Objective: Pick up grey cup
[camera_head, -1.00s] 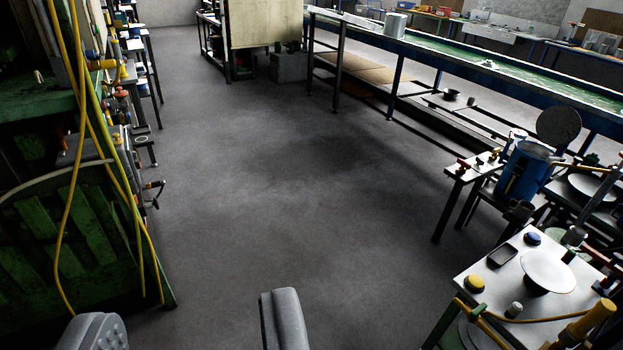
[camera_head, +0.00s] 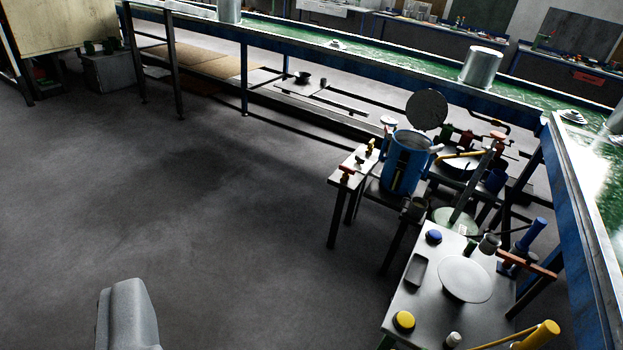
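Several things could be the grey cup, and I cannot tell which is meant. A plain grey metal cylinder (camera_head: 482,68) stands upright on the green conveyor at the upper right. A small dark grey cup (camera_head: 416,208) is beside the blue pot, and a small grey cylinder (camera_head: 489,244) is at the back of the metal table. Of my gripper, one grey finger (camera_head: 128,316) shows at the bottom left edge. The other finger is out of frame. Nothing touches the visible finger, no finger is against its left side, and it is far from all these objects.
A metal table (camera_head: 415,318) at the lower right holds a round plate (camera_head: 465,279), buttons and a yellow handle. A blue pot (camera_head: 405,163) stands behind it. The blue-railed conveyor (camera_head: 400,85) crosses the back. The dark floor (camera_head: 180,200) at left and centre is open.

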